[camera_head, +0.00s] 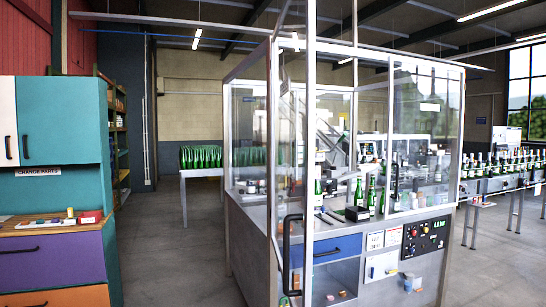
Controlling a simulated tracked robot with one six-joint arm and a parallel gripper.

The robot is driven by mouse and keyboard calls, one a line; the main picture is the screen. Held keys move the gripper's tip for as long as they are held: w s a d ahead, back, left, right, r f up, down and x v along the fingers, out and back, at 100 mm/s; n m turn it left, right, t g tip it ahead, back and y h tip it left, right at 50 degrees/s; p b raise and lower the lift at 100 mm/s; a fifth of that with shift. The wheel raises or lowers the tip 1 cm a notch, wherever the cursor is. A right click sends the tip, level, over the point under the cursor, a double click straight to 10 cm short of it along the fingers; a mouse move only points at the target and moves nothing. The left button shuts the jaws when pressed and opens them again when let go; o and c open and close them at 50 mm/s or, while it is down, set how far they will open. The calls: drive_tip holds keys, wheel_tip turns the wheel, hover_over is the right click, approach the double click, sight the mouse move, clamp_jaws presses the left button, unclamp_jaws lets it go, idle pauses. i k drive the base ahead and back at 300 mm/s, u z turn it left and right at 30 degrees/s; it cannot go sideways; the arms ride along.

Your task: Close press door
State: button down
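The press is a metal-framed cabinet with clear panels (250,130) standing in the middle of the view. Its clear door (295,160) appears swung out toward me, seen nearly edge-on as a narrow tall frame. A dark, upright bar handle (286,255) is on the lower part of the door. The front opening to the right of the door shows green bottles (371,195) and small parts on the metal worktop. I cannot tell the exact door angle. My gripper is not in view, and no arm part shows.
A control panel (425,237) and a blue drawer (335,248) are on the press front. A teal cabinet (60,120) with a wooden counter stands at left. Bottles fill a table (201,172) behind, and a conveyor (500,185) runs at right. Open floor (175,250) lies left of the press.

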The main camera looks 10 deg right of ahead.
sight(281, 224)
drive_tip(key=i, duration=0.8)
drive_tip(key=u, duration=1.8)
drive_tip(key=i, duration=0.2)
drive_tip(key=u, duration=0.55)
